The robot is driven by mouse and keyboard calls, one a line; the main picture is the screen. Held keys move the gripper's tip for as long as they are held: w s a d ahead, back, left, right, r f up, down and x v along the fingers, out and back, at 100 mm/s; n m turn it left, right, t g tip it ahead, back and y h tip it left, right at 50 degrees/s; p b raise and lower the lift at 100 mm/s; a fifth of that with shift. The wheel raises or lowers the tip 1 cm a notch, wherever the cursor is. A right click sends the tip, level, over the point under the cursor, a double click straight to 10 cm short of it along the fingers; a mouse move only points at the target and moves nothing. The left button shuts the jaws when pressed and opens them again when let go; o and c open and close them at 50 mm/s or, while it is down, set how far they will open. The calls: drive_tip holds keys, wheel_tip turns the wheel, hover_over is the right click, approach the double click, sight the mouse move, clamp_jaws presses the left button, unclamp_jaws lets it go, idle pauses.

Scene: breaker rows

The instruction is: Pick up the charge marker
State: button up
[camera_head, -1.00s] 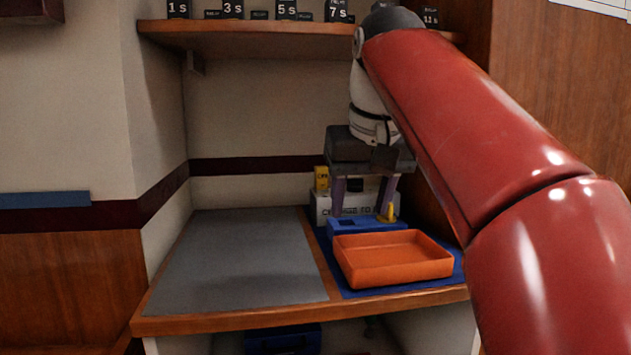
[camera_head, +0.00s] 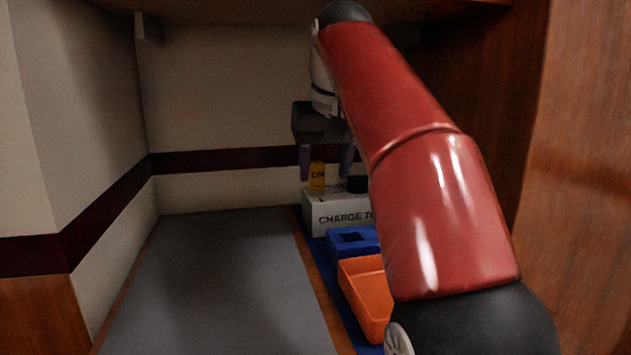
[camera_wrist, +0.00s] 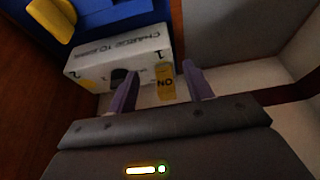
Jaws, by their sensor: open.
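A yellow marker lettered "ON" (camera_head: 317,175) stands upright at the left end of a white box (camera_head: 336,212) that reads "CHARGE TO"; I take it for the charge marker. In the wrist view the marker (camera_wrist: 165,82) shows between the two purple fingers, near their tips, with gaps to both sides. My gripper (camera_head: 326,177) is open and empty, pointing down above the box; it also shows in the wrist view (camera_wrist: 160,70). I cannot tell how far the fingertips are from the marker in depth.
A black round piece (camera_head: 357,184) sits on the box beside the marker. A yellow peg (camera_wrist: 50,20) shows in the wrist view. The grey mat (camera_head: 220,280) is clear. A wooden wall (camera_head: 570,180) stands right.

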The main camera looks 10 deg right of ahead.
sight(317, 163)
drive_tip(key=w+p, duration=0.1)
drive_tip(key=w, duration=0.4)
drive_tip(key=shift+r+p, duration=0.15)
drive_tip(key=shift+p, duration=0.25)
drive_tip(key=shift+b+x, duration=0.7)
drive_tip(key=shift+x, duration=0.4)
drive_tip(key=shift+w+f, duration=0.2)
drive_tip(key=shift+f, duration=0.35)
drive_tip(key=c, duration=1.1)
drive_tip(key=shift+r, duration=0.15)
